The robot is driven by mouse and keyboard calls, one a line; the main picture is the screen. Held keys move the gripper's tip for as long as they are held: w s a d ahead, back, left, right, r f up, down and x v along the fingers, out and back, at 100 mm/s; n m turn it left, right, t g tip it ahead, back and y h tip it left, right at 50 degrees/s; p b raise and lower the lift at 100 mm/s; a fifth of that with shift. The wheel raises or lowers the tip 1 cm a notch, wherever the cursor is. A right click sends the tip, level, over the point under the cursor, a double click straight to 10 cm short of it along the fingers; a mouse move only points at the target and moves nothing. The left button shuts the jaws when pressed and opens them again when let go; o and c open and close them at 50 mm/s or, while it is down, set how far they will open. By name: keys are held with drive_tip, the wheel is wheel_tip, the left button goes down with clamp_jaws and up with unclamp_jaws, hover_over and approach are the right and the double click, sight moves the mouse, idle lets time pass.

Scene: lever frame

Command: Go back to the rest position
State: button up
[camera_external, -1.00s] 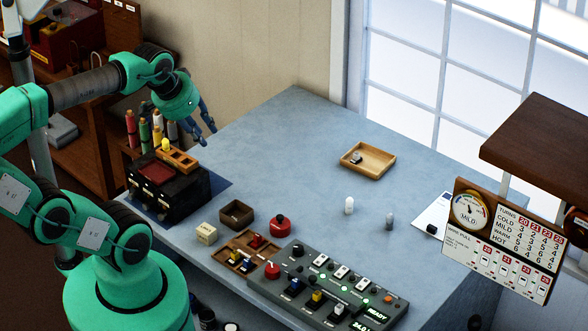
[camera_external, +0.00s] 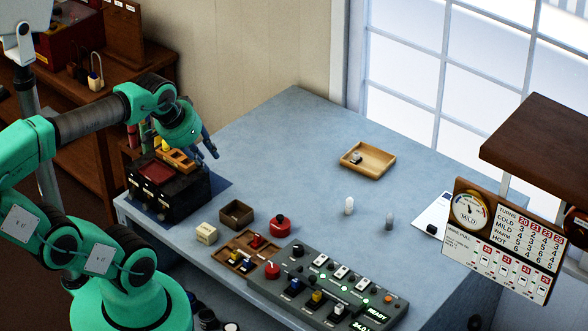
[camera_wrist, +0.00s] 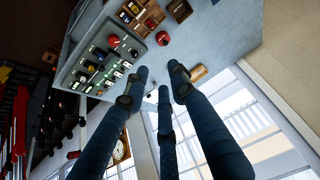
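My gripper (camera_external: 211,150) hangs above the table's left edge, close to the right of the black box (camera_external: 175,195). In the wrist view its three dark blue fingers (camera_wrist: 160,95) are spread apart with nothing between them. The grey lever panel (camera_external: 325,290) stands at the table's front and also shows in the wrist view (camera_wrist: 100,62). Its display reads READY. No object is held.
A wooden tray (camera_external: 380,168) lies at the back. A white peg (camera_external: 349,206) and a grey peg (camera_external: 389,221) stand mid-table. A red button (camera_external: 280,226), a dark open box (camera_external: 237,214) and a cream block (camera_external: 206,233) are near the front. A gauge board (camera_external: 505,240) hangs right. The table's back left is clear.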

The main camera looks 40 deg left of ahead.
wheel_tip(320, 180, down, 7)
drive_tip(key=b, duration=0.5)
drive_tip(key=shift+b, duration=0.3)
